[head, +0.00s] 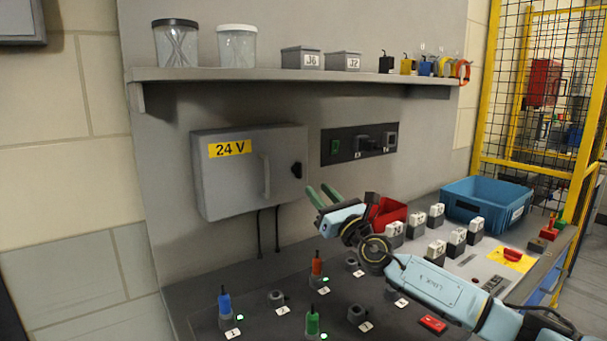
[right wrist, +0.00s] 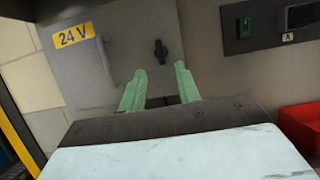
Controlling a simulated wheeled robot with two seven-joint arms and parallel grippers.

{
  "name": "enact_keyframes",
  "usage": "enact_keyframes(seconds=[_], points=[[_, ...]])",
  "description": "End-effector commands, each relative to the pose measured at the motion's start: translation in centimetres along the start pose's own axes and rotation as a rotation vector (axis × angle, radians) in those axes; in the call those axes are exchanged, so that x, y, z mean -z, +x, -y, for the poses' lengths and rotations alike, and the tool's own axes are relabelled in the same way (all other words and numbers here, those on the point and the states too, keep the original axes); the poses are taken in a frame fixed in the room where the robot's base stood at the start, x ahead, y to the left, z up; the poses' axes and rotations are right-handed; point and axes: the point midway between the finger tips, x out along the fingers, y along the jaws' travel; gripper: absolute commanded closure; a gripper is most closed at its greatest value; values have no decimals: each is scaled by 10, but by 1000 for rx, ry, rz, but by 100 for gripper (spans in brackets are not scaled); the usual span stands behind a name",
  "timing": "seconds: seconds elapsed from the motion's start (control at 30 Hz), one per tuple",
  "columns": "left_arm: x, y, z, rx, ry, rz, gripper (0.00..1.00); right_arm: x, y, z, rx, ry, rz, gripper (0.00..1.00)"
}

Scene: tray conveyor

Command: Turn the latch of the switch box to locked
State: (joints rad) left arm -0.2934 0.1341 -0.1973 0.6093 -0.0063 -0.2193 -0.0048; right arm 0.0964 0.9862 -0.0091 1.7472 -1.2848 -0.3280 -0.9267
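The switch box (head: 225,175) is a grey cabinet on the wall with a yellow "24 V" label and a vertical handle. Its latch (head: 297,170) is a small black knob at the right side of the door. In the right wrist view the latch (right wrist: 161,52) stands roughly upright, beyond and between the fingertips. My right gripper (head: 323,193) is open and empty, below and to the right of the latch, with its green fingers toward the box. It also shows in the right wrist view (right wrist: 160,82), apart from the latch. My left gripper is not in view.
A black switch panel (head: 358,143) is on the wall right of the box. A red bin (head: 388,212) stands behind my right arm, and a blue crate (head: 487,203) farther right. Coloured plugs and sockets stand on the bench (head: 262,318). A shelf (head: 200,74) runs above the box.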

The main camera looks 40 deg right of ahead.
Motion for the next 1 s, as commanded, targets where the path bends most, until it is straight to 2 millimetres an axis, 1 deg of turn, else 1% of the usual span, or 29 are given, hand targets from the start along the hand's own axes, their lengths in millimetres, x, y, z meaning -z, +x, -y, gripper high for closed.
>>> enact_keyframes(seconds=[0.03,0.4,0.6,0.8,1.0], points=[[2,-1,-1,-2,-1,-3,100,-1,7,1,2,1,3,67],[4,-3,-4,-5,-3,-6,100,-1,52,0,2,3,3,67],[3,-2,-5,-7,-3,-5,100,0,71,0,1,2,2,67],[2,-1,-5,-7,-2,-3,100,0,80,0,0,1,1,67],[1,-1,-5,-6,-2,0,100,0,80,0,-1,0,0,67]])
